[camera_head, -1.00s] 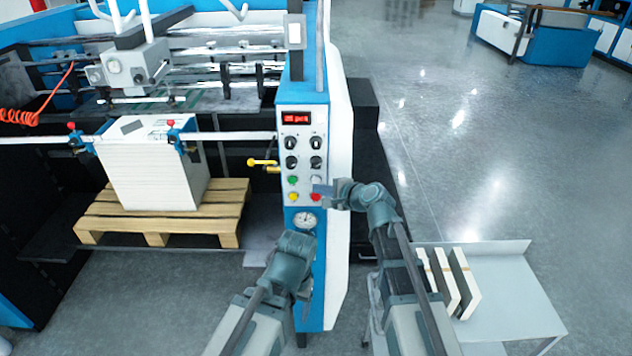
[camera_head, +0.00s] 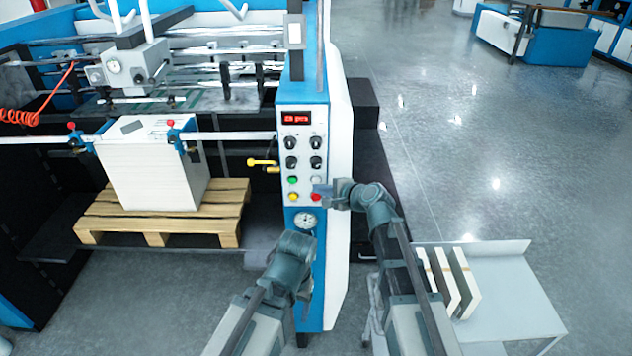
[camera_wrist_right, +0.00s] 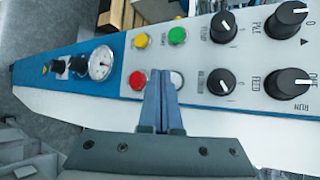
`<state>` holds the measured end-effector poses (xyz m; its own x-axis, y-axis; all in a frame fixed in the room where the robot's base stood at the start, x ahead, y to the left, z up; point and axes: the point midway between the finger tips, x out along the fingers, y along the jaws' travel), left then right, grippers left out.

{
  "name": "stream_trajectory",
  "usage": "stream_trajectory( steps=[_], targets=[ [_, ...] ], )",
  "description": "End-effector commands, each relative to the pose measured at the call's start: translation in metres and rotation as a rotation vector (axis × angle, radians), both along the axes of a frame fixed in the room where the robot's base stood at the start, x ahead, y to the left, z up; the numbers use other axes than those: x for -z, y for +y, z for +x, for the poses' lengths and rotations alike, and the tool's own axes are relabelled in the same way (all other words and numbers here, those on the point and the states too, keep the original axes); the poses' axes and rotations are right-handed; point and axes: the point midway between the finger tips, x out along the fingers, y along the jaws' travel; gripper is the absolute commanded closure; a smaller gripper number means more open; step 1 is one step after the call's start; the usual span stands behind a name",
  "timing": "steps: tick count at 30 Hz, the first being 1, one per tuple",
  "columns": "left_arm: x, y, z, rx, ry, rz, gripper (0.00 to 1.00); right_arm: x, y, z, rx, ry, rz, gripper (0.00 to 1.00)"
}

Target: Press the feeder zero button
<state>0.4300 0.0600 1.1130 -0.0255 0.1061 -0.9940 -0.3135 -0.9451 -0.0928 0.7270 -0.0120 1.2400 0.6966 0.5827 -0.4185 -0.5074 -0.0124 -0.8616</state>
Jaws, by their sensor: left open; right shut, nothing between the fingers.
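The control panel (camera_head: 304,160) on the machine's front post carries a red display (camera_head: 295,117), black knobs and small buttons. In the right wrist view the buttons are yellow (camera_wrist_right: 141,40), green (camera_wrist_right: 178,36), red (camera_wrist_right: 137,80) and white (camera_wrist_right: 178,80). I cannot read which one is feeder zero. My right gripper (camera_wrist_right: 159,76) is shut and empty, its tips between the red and white buttons, partly covering the white one; contact is not clear. In the head view it (camera_head: 322,190) reaches the panel from the right. My left gripper (camera_head: 298,242) is below the gauge, its fingertips hardly visible.
A pressure gauge (camera_head: 306,220) sits below the buttons. A yellow-handled valve (camera_head: 262,163) juts out left of the panel. A paper stack (camera_head: 155,175) stands on a wooden pallet (camera_head: 160,228). A grey cart (camera_head: 510,300) holds boards at the lower right. Open floor lies beyond.

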Motion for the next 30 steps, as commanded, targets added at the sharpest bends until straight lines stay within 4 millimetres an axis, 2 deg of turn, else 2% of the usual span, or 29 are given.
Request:
stream_trajectory(
  steps=[14,30],
  targets=[
    [0.000,0.000,0.000,0.000,0.000,0.000,0.28,0.000,0.000,0.009,0.000,0.000,0.000,1.00],
    [0.000,0.000,0.000,0.000,0.000,0.000,0.28,0.000,0.000,0.010,0.000,0.000,0.000,1.00]
  ],
)
